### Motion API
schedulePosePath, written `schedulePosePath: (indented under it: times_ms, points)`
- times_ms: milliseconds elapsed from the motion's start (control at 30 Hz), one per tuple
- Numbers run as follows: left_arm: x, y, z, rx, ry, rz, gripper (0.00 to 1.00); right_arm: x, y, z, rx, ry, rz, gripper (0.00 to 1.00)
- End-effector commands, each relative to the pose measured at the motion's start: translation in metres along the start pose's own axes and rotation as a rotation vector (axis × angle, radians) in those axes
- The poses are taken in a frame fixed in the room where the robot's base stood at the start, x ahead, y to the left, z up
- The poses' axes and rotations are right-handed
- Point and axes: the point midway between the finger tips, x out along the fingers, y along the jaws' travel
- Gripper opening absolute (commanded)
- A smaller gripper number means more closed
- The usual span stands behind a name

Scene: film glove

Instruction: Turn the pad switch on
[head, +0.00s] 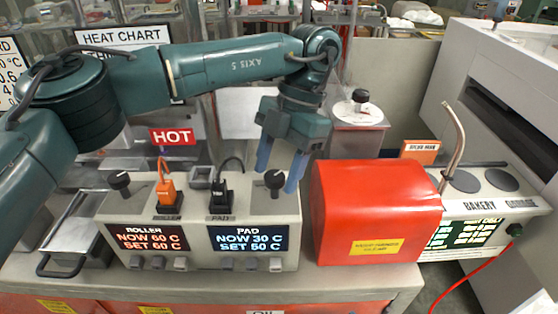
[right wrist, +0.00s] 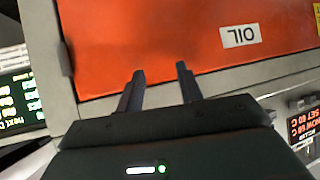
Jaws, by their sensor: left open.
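The pad switch (head: 219,196) is a black lever on a dark base above the PAD label, on the beige control box (head: 246,205) in the head view. The pad display (head: 248,239) below it is blue and reads NOW 30 C, SET 50 C. My left gripper (head: 277,181) is open and empty, pointing down to the right of the pad switch. Its blue fingers are around or in front of the box's right black knob (head: 274,180); contact cannot be told. My right gripper (right wrist: 160,68) is open and empty in the right wrist view, before an orange-red panel.
The orange roller switch (head: 166,190) stands left of the pad switch, above a red display (head: 147,238). A red housing (head: 375,212) stands close right of the control box. A HOT sign (head: 172,137) is behind.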

Motion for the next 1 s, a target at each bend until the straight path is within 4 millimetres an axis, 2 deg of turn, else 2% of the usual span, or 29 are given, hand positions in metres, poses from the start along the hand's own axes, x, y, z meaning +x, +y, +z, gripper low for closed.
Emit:
schedulePosePath:
  times_ms: [133, 233, 533, 633, 800, 1000]
  points:
    - [-0.008, 0.000, 0.001, -0.001, -0.001, 0.001, 0.54, 0.001, 0.000, 0.001, 0.000, 0.000, 0.000, 0.36]
    - [-0.023, 0.000, 0.001, -0.003, -0.003, 0.002, 0.54, 0.002, 0.000, 0.003, 0.000, 0.001, -0.001, 0.36]
    - [-0.095, -0.001, -0.002, -0.005, -0.001, 0.004, 0.54, -0.013, 0.001, -0.012, 0.003, -0.011, 0.005, 0.36]
    - [-0.112, -0.001, -0.002, -0.003, -0.002, 0.005, 0.54, -0.016, 0.006, -0.006, 0.008, -0.040, 0.020, 0.36]
    - [-0.128, 0.000, -0.001, -0.001, 0.001, 0.001, 0.54, -0.020, 0.009, -0.002, 0.016, -0.078, 0.035, 0.36]
    - [-0.133, 0.000, 0.000, 0.000, -0.001, 0.000, 0.54, -0.017, 0.010, -0.004, 0.017, -0.079, 0.038, 0.36]
